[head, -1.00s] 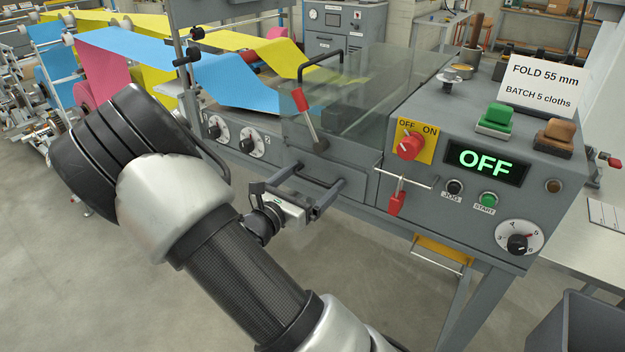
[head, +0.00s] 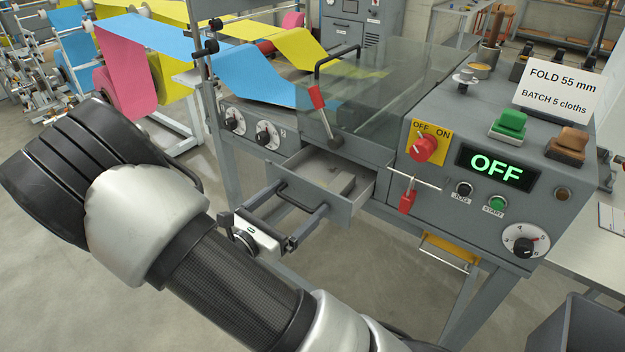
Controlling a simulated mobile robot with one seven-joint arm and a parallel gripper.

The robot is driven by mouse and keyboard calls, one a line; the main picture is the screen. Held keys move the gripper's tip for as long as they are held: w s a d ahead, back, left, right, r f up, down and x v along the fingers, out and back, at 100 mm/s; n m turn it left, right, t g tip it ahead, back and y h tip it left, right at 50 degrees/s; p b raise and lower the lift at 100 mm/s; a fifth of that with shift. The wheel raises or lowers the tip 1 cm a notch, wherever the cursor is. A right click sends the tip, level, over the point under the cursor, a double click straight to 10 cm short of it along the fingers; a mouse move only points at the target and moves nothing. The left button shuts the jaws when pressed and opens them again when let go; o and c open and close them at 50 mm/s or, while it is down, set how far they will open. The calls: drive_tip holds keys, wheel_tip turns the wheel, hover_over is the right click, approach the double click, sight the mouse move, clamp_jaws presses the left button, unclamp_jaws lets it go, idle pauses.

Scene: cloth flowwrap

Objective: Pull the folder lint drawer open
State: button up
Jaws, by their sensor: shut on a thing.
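The folder lint drawer (head: 350,203) is a grey metal box under the clear guard of the folding machine. It stands well out of its opening, and its inside shows with some pale lint (head: 341,183). A dark bar handle (head: 296,197) stands out from its front. My gripper (head: 283,222) is at the front of the drawer, at the handle, shut on it. The gripper body and arm partly hide the fingertips and the handle's near side.
The machine's control box (head: 460,195) is to the right of the drawer, its display (head: 495,167) reading OFF. A red padlock (head: 407,201) hangs beside the drawer. Dials (head: 267,135) sit to the left. A grey bin (head: 580,325) stands at the lower right. Floor below the drawer is clear.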

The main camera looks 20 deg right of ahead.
drive_tip(key=p+v, duration=0.1)
drive_tip(key=v, duration=0.8)
drive_tip(key=shift+s+a, duration=0.2)
drive_tip(key=o, duration=1.2)
drive_tip(key=shift+c, duration=0.2)
drive_tip(key=shift+a, duration=0.1)
drive_tip(key=p+v, duration=0.1)
drive_tip(key=v, duration=1.6)
drive_tip(key=shift+r, duration=0.1)
